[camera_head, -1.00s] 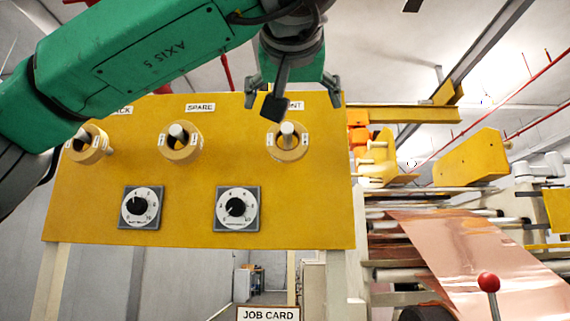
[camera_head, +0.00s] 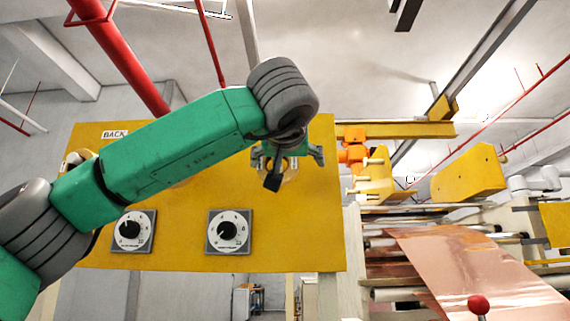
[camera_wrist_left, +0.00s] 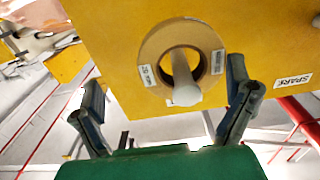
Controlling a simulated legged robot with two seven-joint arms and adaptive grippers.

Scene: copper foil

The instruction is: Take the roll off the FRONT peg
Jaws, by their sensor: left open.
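The front roll is a tan ring with small white labels, on its pale peg on the yellow board (camera_head: 290,235). In the left wrist view the roll (camera_wrist_left: 152,50) hangs around the peg (camera_wrist_left: 187,94), whose rounded end points at the camera. My left gripper (camera_head: 287,158) is open in front of this peg, its fingers spread to either side. In the left wrist view the gripper (camera_wrist_left: 166,78) has one finger left of the roll and one close to its right; neither visibly grips it. In the head view the gripper hides most of the roll. My right gripper is out of view.
The back roll (camera_head: 78,158) is partly hidden by my left arm, which also covers the spare peg area. Two dials (camera_head: 228,231) sit low on the board. Right of it are a copper foil sheet (camera_head: 470,265) and a red knob (camera_head: 479,304).

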